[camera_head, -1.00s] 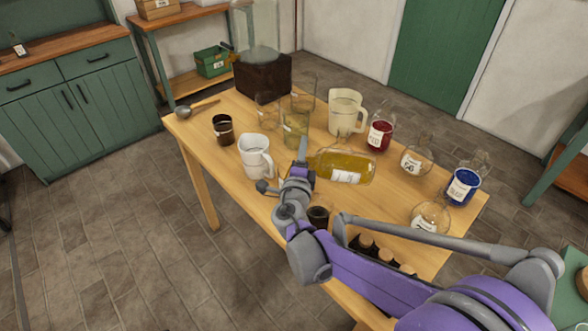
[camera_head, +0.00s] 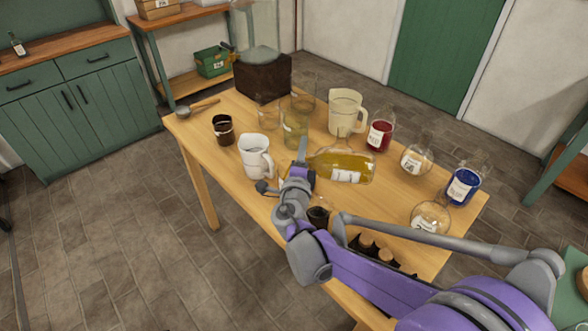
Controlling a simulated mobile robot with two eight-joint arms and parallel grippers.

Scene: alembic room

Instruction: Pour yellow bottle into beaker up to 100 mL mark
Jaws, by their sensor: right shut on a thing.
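The yellow bottle (camera_head: 352,162) is a clear bottle with yellow liquid and a white label. A clear glass beaker (camera_head: 294,132) with a yellowish tint stands just behind the gripper, near the bottle's mouth. Its marks and liquid level are too small to read. My left gripper is not in view.
A white jug (camera_head: 256,158) stands left of the gripper and a cream jug (camera_head: 345,113) behind it. Flasks with red liquid (camera_head: 380,134) and blue liquid (camera_head: 462,187) stand at the right. A dark cup (camera_head: 223,129) and a ladle (camera_head: 197,107) are at the left.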

